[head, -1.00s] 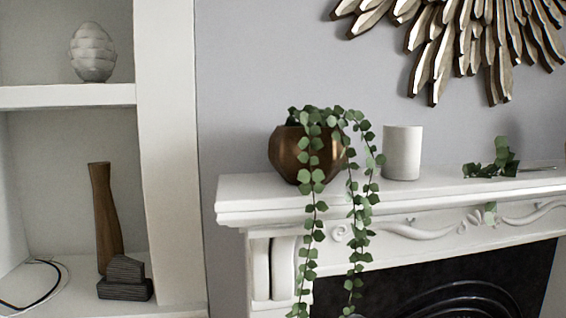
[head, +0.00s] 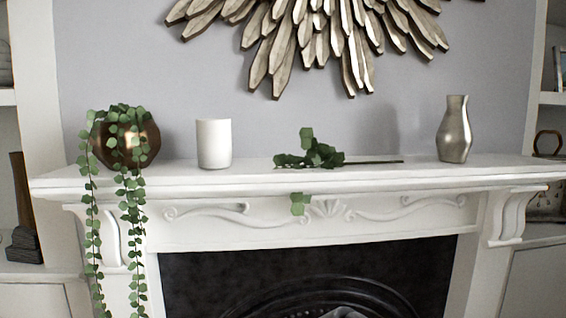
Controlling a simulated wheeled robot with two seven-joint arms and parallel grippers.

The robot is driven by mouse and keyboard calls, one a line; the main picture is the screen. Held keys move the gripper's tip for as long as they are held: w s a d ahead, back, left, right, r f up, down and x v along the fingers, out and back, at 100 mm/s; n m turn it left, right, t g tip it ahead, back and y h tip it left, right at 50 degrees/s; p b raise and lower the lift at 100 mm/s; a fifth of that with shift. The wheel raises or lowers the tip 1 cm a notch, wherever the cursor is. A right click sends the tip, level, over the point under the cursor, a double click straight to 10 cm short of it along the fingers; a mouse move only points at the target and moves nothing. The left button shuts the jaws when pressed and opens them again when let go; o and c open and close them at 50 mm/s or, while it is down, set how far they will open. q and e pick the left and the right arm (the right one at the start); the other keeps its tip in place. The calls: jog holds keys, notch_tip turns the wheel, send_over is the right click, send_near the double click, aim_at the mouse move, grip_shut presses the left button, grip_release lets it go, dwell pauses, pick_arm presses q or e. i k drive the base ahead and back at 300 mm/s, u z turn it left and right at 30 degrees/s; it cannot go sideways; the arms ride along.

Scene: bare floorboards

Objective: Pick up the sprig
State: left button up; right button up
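The sprig (head: 312,155) lies on the white mantelpiece (head: 240,180), near its middle. Its green leaves are bunched at the left and its thin dark stem points right along the shelf. One leaf hangs below the shelf's front edge and another stands up above the bunch. Neither of my grippers shows in the head view.
On the mantelpiece, a copper pot (head: 143,141) with a trailing plant (head: 131,190) and a white cylinder (head: 214,144) stand left of the sprig. A silver vase (head: 454,130) stands right of it. A dark fireplace (head: 300,275) lies below.

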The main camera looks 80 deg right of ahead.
aim_at(342, 164)
jog(key=k, duration=1)
jog(key=z, duration=1.1)
